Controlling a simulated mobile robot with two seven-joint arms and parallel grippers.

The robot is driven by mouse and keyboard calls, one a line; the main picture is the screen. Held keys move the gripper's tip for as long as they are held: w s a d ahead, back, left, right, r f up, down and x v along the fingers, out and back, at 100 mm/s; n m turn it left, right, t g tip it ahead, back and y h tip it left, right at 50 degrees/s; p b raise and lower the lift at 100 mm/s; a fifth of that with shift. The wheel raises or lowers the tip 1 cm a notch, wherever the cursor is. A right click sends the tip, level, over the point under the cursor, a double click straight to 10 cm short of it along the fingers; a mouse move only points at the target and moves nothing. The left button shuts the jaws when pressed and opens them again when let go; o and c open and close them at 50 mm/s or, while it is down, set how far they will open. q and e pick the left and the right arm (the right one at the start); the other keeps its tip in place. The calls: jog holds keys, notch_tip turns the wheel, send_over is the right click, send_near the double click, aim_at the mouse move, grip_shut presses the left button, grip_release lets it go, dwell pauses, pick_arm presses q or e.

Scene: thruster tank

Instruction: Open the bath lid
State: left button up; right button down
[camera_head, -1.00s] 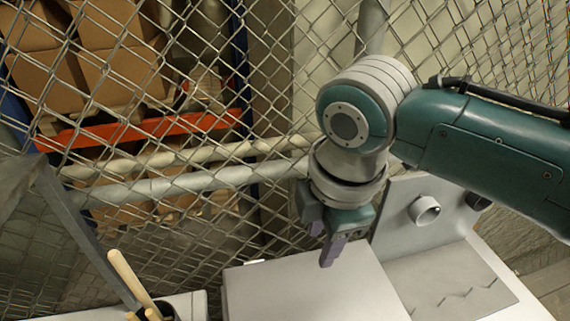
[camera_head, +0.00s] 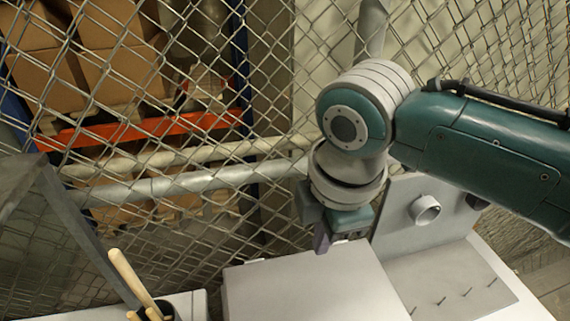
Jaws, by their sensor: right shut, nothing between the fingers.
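The bath lid (camera_head: 305,288) is a flat, pale grey top on the white unit at the bottom centre, and it lies level. My right gripper (camera_head: 322,248) points down at the lid's far edge. Its purple-grey fingers are shut with nothing between them. Whether the fingertips touch the lid's edge or hang just behind it, I cannot tell. My left gripper is out of view.
A panel with a round grey knob (camera_head: 425,210) stands right of the lid, beside a flat grey plate (camera_head: 450,285). Wooden handles (camera_head: 132,278) stick up at the lower left, near a tilted grey pane (camera_head: 45,225). A wire fence (camera_head: 200,150) closes off the back.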

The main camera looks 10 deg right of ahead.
dwell(0.9)
jog(key=c, duration=0.9)
grip_release()
jog(key=b+v, duration=0.1)
jog(key=v, duration=0.9)
